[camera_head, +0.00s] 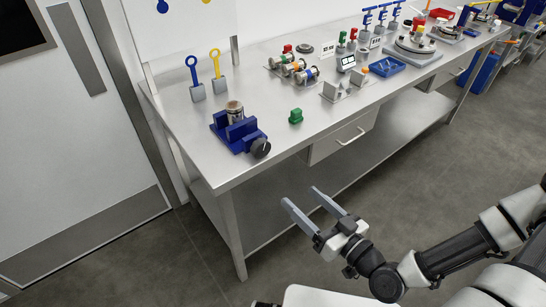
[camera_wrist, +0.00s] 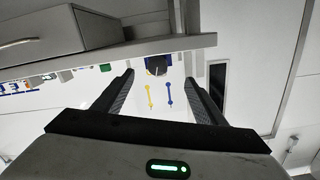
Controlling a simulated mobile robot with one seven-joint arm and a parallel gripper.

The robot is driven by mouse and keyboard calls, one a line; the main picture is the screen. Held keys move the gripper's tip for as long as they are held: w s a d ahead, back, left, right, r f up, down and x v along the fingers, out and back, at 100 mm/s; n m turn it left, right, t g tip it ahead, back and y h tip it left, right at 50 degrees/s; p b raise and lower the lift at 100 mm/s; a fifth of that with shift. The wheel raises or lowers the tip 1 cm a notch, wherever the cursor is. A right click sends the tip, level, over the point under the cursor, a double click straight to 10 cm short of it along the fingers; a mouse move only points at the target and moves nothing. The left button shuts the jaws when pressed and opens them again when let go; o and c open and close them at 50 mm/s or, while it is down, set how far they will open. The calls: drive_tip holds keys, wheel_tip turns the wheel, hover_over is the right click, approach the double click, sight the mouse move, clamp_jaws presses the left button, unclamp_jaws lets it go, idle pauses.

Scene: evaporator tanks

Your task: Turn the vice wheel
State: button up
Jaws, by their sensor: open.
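A blue vice (camera_head: 233,131) sits on the left end of the steel table in the head view, with a metal cylinder (camera_head: 235,112) upright in it. Its dark round wheel (camera_head: 261,148) faces the table's front edge. My gripper (camera_head: 299,203) is open and empty, in front of the table and below its top, to the right of and apart from the wheel. In the wrist view, the two fingers of my gripper (camera_wrist: 160,84) are spread wide. The blue vice (camera_wrist: 157,58) shows upside down between and beyond them, with its wheel (camera_wrist: 156,66) small and dark.
The steel table (camera_head: 270,125) has a drawer (camera_head: 343,138) under its front edge. A green block (camera_head: 296,116) stands right of the vice. Blue and yellow ring-topped rods (camera_head: 216,65) stand behind it. Several fittings and a blue tray (camera_head: 387,67) lie farther right. The floor in front is clear.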

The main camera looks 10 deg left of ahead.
drive_tip(key=r+n, duration=0.2)
drive_tip(key=b, duration=1.2)
approach(263, 150)
drive_tip(key=w+a+f, duration=0.1)
drive_tip(key=x, duration=0.6)
drive_tip(key=shift+w+a+r, duration=0.25)
drive_tip(key=shift+a+r, duration=0.1)
drive_tip(key=shift+r, duration=0.05)
